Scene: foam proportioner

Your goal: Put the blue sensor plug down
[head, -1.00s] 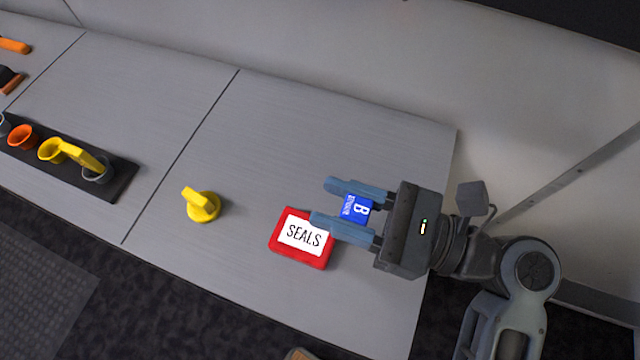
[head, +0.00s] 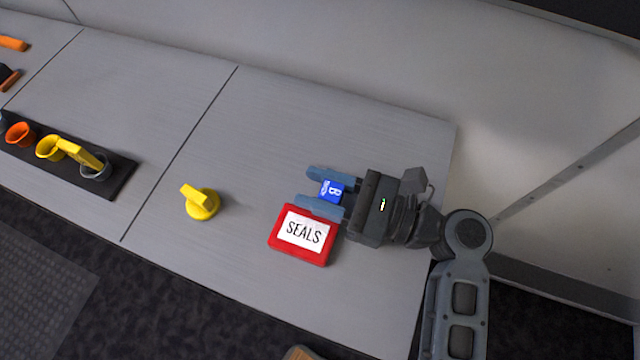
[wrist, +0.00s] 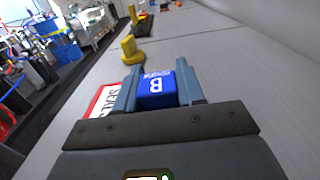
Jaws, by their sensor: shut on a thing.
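In the wrist view the plug (wrist: 156,91) sits between the two fingers of my gripper (wrist: 155,85), label up. The plug is over the grey bench (head: 390,140), just behind the red SEALS box. I cannot tell whether its underside touches the bench.
The red SEALS box (head: 302,235) lies close beside the near finger. A yellow knob-like part (head: 201,202) stands to the left. A black rack (head: 122,178) with coloured cups is at the far left. The bench behind the gripper is clear.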

